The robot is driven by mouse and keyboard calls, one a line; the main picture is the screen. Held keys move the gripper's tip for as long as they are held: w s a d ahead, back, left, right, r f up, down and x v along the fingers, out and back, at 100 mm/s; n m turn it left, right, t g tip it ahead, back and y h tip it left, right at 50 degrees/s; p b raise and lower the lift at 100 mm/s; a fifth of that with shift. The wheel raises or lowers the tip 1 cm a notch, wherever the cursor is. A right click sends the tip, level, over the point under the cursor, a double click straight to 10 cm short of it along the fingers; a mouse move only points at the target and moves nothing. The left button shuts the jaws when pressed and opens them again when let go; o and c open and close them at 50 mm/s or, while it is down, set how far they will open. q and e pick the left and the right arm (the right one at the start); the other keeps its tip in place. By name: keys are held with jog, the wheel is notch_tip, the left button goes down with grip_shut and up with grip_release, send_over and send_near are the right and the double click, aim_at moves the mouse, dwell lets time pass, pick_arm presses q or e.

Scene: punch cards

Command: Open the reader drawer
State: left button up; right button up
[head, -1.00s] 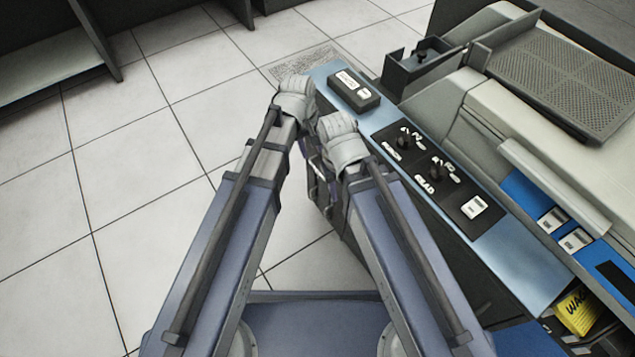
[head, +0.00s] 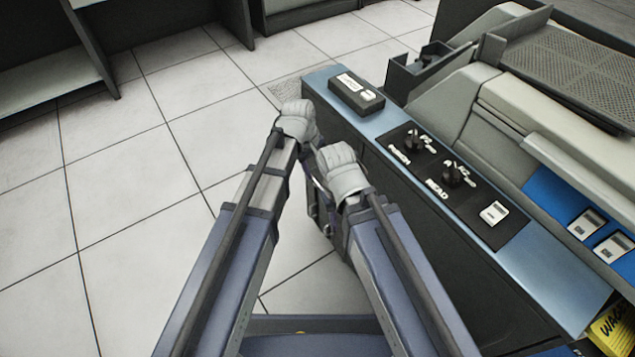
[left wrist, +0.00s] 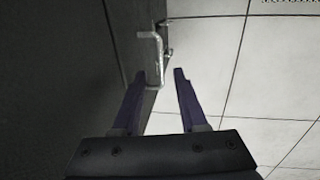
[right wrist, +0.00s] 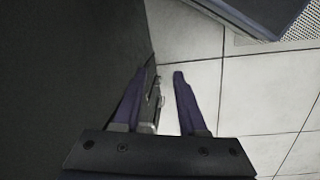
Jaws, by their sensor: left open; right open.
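The reader console (head: 545,270) stands at right in the head view, with a blue top edge and dark side. In the left wrist view a pale metal D-shaped handle (left wrist: 154,45) stands out from the dark front (left wrist: 60,60). My left gripper (left wrist: 160,78) is open, and the handle's lower end shows near its fingertips; contact is unclear. My right gripper (right wrist: 163,72) is open beside a dark surface (right wrist: 60,70). A small metal part (right wrist: 153,105) shows between its fingers; I cannot tell what it is. In the head view my forearms partly hide both grippers.
A yellow card deck (head: 615,325) shows at lower right. Dark furniture (head: 55,80) stands at upper left. Tiled floor (head: 130,200) is clear on the left.

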aim_at(319, 184)
pick_arm(q)
jog(key=f+b, duration=0.1)
jog(key=f, duration=0.1)
jog(key=f+b, duration=0.2)
jog(key=d+f+b, duration=0.1)
jog(key=f+b, duration=0.1)
jog(key=shift+w, duration=0.3)
jog(key=shift+c, duration=0.3)
grip_shut()
dwell(0.8)
